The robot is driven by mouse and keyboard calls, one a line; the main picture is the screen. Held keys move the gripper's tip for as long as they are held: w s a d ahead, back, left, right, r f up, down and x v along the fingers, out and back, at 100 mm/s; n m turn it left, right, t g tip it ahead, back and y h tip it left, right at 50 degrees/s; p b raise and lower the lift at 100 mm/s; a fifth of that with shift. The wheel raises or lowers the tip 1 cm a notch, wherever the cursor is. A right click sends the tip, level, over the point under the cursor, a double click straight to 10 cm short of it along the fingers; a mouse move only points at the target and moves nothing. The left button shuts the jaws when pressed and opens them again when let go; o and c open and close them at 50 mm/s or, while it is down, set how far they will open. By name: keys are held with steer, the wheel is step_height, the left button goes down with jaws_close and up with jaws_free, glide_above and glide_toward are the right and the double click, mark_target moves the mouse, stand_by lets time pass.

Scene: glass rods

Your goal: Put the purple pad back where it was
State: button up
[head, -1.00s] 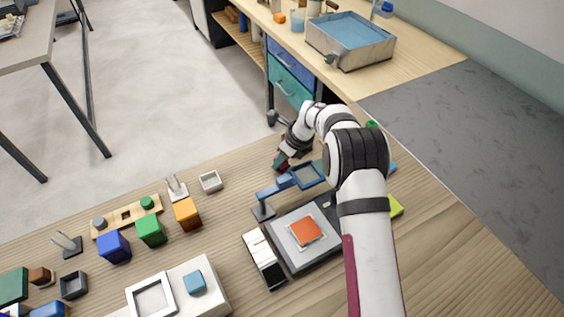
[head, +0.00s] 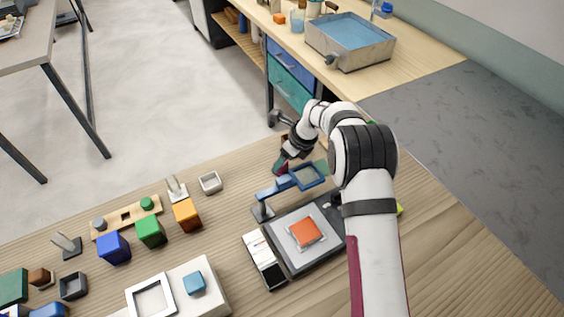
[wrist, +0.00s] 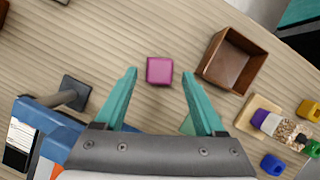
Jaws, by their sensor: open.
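The purple pad (wrist: 160,70) is a small square magenta-purple block lying on the wooden table in the wrist view. My gripper (wrist: 159,74) is open, with one teal finger to the left of the pad and one to the right. Gaps show between the pad and both fingers, and nothing is held. In the head view my gripper (head: 281,164) is low over the far part of the table, beyond the blue frame stand.
A brown open box (wrist: 232,60) stands just right of the pad. A wooden holder (wrist: 262,117) with small coloured pieces is farther right. A blue frame on a stand (head: 305,177) is close to my gripper, beside a grey plate with an orange square (head: 306,232).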

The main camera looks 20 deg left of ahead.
steer(key=v, duration=0.9)
steer(key=s+d+r+n+h, duration=0.1)
steer(key=s+d+r+n, duration=0.6)
steer(key=s+d+r, duration=0.45)
steer(key=s+d+n, duration=0.2)
steer(key=s+n, duration=0.1)
steer(key=s, duration=0.5)
steer(key=s+d+f+n+g+h, duration=0.1)
steer(key=s+d+n, duration=0.1)
steer(key=s, duration=0.7)
steer(key=s+d+f+n+g, duration=0.1)
steer(key=s+n, duration=0.3)
steer(key=s, duration=0.4)
steer(key=shift+s+d+n, duration=0.2)
steer(key=shift+d+n, duration=0.2)
steer(key=shift+d, duration=0.45)
